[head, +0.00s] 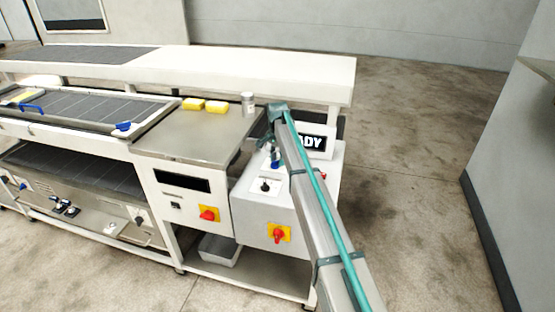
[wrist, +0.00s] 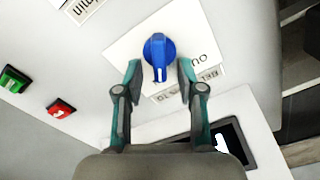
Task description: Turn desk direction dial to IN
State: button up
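A blue dial (wrist: 158,48) sits on a white label plate (wrist: 125,50) on the pale control panel in the wrist view. A pale mark on its pointer faces the bottom of the picture, towards my gripper. Letters like "OU" show to its right; no IN label is readable. My gripper (wrist: 158,68) is open, with one fingertip on each side of the dial's lower part. Gaps show between both fingers and the dial. In the head view a small blue spot (head: 275,160) shows beside my arm, which hides much of the panel.
Green (wrist: 14,79) and red (wrist: 60,108) push buttons lie left of my gripper. A dark display (wrist: 228,140) is at lower right. The control box (head: 250,215) carries a black knob (head: 265,186) and a red-yellow switch (head: 278,233).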

notch_tip(320, 180, up, 12)
dwell(0.6)
dwell(0.4)
